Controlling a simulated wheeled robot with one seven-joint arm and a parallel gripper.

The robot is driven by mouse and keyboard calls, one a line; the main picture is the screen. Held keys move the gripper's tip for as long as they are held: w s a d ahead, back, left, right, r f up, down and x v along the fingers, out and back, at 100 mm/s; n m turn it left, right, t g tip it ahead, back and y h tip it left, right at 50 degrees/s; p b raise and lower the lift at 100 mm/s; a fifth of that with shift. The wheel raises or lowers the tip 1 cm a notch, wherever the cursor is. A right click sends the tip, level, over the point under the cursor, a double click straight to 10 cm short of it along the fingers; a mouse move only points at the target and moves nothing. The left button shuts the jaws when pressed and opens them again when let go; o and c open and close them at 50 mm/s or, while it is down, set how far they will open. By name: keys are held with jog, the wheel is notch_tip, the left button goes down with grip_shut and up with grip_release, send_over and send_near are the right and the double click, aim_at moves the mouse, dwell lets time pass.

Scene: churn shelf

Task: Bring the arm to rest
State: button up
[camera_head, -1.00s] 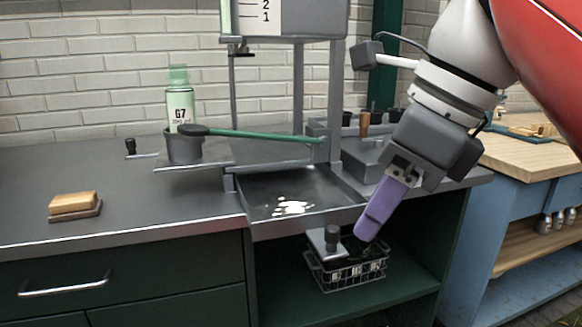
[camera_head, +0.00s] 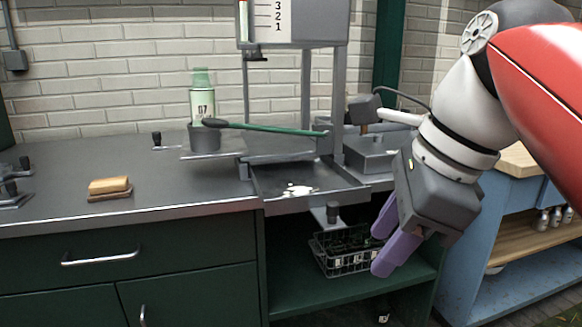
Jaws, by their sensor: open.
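My gripper (camera_head: 378,245) has purple fingers that point down and to the left. The two fingers are apart, with nothing seen between them. It hangs in front of the open shelf bay under the counter, just right of the wire basket (camera_head: 345,262). My red and white arm comes in from the upper right and hides part of the counter's right end.
A blue workbench (camera_head: 500,220) stands at right.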

jog(key=d+f+n+t+h, duration=0.1)
jog(key=d+f+n, duration=0.1)
jog(key=f+n, duration=0.8)
jog(key=s+d+f+n+t+h, duration=0.1)
jog(key=d+f+n+h, duration=0.1)
jog(key=f+n, duration=0.8)
notch_tip(320, 180, down, 4)
jog(key=shift+s+d+f+t, duration=0.15)
jog(key=shift+s+d+t, duration=0.1)
jog(key=shift+d+t, duration=0.15)
